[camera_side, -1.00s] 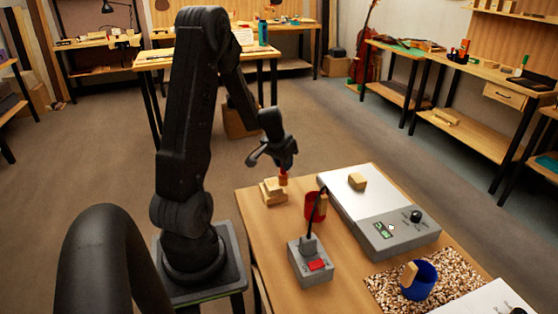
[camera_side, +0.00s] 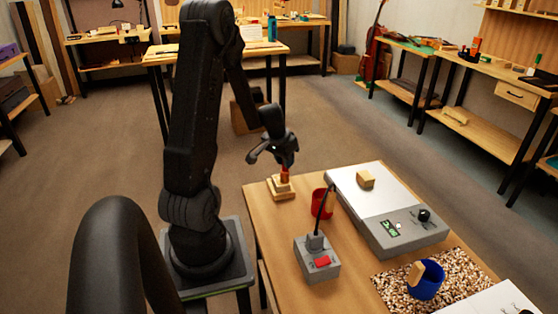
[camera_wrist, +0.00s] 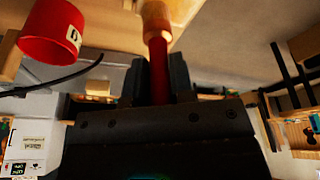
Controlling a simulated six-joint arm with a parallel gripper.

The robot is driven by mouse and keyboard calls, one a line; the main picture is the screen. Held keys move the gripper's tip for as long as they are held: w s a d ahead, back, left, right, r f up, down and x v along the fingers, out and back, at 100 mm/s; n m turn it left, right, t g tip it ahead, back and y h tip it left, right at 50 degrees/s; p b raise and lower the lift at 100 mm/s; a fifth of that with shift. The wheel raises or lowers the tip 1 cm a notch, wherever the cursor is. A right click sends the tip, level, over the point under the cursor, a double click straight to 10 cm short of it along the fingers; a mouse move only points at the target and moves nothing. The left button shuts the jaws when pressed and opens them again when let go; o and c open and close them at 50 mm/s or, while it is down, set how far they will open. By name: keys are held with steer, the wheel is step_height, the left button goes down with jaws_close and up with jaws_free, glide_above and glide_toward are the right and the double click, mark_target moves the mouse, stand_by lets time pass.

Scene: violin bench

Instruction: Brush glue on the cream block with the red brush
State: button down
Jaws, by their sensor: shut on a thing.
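My gripper (camera_side: 277,150) is shut on the red brush (camera_wrist: 158,70), whose red handle stands between the dark jaws in the wrist view. In the side view the brush (camera_side: 284,173) points down, its lower end at the top of a small pale wooden stack (camera_side: 280,191) near the table's far left corner. Whether it touches is too small to tell. The stack has a wider base and a smaller piece on top. Another pale block (camera_side: 365,179) sits on the white plate. I cannot tell for certain which one is the cream block.
A red pot (camera_side: 321,201) stands right of the stack; it also shows in the wrist view (camera_wrist: 52,32). A grey box with a red switch (camera_side: 316,262), a flat grey device (camera_side: 396,233) and a blue pot (camera_side: 426,285) on a speckled mat (camera_side: 462,277) crowd the table (camera_side: 268,221).

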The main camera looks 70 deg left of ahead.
step_height(320, 180, up, 8)
steer(key=w, duration=0.2)
stand_by(0.7)
steer(key=shift+r, duration=0.15)
